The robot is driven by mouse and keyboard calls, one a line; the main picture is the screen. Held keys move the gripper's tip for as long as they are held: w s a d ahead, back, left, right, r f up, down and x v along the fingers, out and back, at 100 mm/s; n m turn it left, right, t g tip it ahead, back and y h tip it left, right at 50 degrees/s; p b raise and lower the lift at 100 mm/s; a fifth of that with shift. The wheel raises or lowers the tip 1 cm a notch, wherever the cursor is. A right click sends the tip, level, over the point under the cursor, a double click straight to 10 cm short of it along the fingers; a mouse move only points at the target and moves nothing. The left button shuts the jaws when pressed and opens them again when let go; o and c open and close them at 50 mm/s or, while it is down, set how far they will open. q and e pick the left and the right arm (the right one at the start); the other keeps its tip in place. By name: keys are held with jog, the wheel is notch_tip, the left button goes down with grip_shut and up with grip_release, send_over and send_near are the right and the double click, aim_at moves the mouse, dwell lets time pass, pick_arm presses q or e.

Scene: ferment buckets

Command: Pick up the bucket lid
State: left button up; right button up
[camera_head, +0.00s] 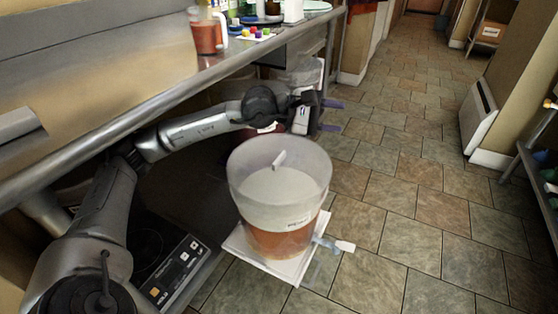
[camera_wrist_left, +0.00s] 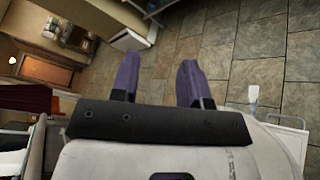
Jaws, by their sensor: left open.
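A translucent bucket (camera_head: 283,225) with orange-brown contents stands upright in the middle of the head view. A pale round surface (camera_head: 265,188) with a small upright white piece (camera_head: 279,159) shows inside its upper part. I cannot tell whether this is the lid; no other lid is clearly visible. My left gripper (camera_head: 330,115), with purple fingers, is open and empty beyond the bucket, apart from it and near the counter edge. In the left wrist view its fingers (camera_wrist_left: 158,75) are spread over bare floor. My right gripper is not in view.
The bucket stands on a white tray (camera_head: 236,244), with a spigot (camera_head: 335,244) toward the right. The metal counter (camera_head: 120,75) runs along the left, holding a red-filled jug (camera_head: 207,36). An induction cooktop (camera_head: 178,270) sits low left. Tiled floor (camera_head: 430,200) is clear on the right.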

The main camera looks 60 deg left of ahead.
pick_arm(q)
jog(key=s+a+f+m+g+y, duration=0.2)
jog(key=a+f+m+g+y, duration=0.35)
jog(key=a+f, duration=0.3)
jog(key=m+g+y, duration=0.4)
jog(key=m+g, duration=0.1)
send_near(279, 157)
jog(key=shift+t+x, duration=0.25)
jog(key=shift+x, duration=0.65)
jog(key=shift+s+d+f+m, duration=0.1)
jog(key=shift+s+m, duration=0.05)
jog(key=shift+m, duration=0.8)
jog(key=shift+f, duration=0.15)
jog(key=b+x, duration=0.2)
jog(key=x, duration=0.3)
jog(key=shift+f+b, duration=0.25)
jog(key=shift+b, duration=0.15)
jog(key=shift+b+x, duration=0.35)
jog(key=shift+x, duration=0.5)
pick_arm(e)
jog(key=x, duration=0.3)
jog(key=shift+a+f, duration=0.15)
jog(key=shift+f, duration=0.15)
